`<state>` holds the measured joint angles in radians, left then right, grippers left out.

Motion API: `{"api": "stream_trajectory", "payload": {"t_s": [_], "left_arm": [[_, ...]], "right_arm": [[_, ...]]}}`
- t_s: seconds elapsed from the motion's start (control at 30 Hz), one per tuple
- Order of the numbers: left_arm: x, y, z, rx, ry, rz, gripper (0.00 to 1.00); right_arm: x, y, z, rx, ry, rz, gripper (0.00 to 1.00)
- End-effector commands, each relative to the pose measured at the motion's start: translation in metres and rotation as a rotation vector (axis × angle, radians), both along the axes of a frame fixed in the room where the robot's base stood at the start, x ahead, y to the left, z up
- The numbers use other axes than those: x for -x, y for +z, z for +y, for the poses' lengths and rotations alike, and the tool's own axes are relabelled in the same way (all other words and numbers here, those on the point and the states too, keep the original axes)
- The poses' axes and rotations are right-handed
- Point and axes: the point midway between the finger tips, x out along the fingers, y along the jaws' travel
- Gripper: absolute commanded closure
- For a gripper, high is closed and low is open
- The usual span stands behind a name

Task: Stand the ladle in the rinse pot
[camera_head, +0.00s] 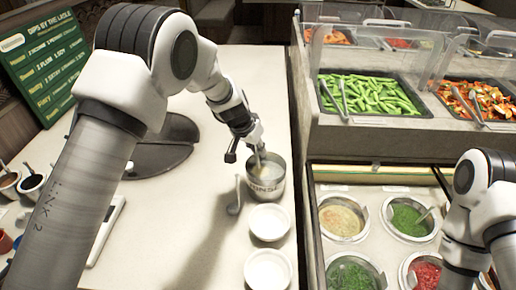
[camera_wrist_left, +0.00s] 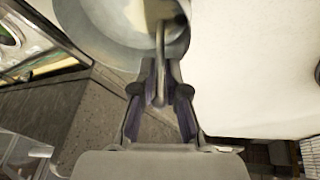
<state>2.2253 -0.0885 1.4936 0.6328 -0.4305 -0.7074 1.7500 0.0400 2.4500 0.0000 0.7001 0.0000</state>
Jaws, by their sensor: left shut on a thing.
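The rinse pot (camera_head: 265,187) is a metal pot with lettering on its side, on the pale counter right of centre in the head view. My left gripper (camera_head: 256,150) is just above its rim, pointing down, and is shut on the ladle's thin metal handle. In the left wrist view, the ladle (camera_wrist_left: 160,40) runs from between my fingers (camera_wrist_left: 160,90) into the round opening of the pot (camera_wrist_left: 75,15), which holds cloudy liquid. The ladle's lower end is hidden there. My right gripper is outside the head view; only my right arm shows at the right edge.
Two white bowls (camera_head: 269,222) (camera_head: 268,270) stand in front of the pot. A grey spoon-like piece (camera_head: 235,197) is at the pot's left side. Sauce wells (camera_head: 341,219) and vegetable trays (camera_head: 368,96) lie to the right. A menu board (camera_head: 45,60) stands at the back left.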

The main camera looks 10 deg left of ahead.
Motion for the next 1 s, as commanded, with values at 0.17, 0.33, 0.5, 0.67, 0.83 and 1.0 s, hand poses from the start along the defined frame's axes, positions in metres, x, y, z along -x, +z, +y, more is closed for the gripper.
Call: {"api": "stream_trajectory", "payload": {"t_s": [0.17,0.33,0.5,0.67,0.83,1.0], "left_arm": [[-0.0002,-0.0012,0.0000,0.000,0.000,-0.001,1.00],[-0.0001,-0.0013,0.0000,0.000,0.000,0.000,1.00],[-0.0001,-0.0037,0.0000,0.000,0.000,0.000,1.00],[-0.0001,-0.0060,-0.0001,0.000,0.000,0.000,1.00],[0.0000,-0.0059,-0.0001,0.000,0.000,0.000,1.00],[-0.0001,-0.0066,-0.0001,0.000,0.000,0.000,0.58]], "right_arm": [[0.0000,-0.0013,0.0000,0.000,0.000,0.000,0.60],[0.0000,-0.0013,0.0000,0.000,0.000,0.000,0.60],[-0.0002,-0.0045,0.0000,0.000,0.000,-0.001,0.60],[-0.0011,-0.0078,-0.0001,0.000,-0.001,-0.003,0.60],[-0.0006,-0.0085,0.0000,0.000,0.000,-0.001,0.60],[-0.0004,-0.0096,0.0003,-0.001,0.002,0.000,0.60]]}}
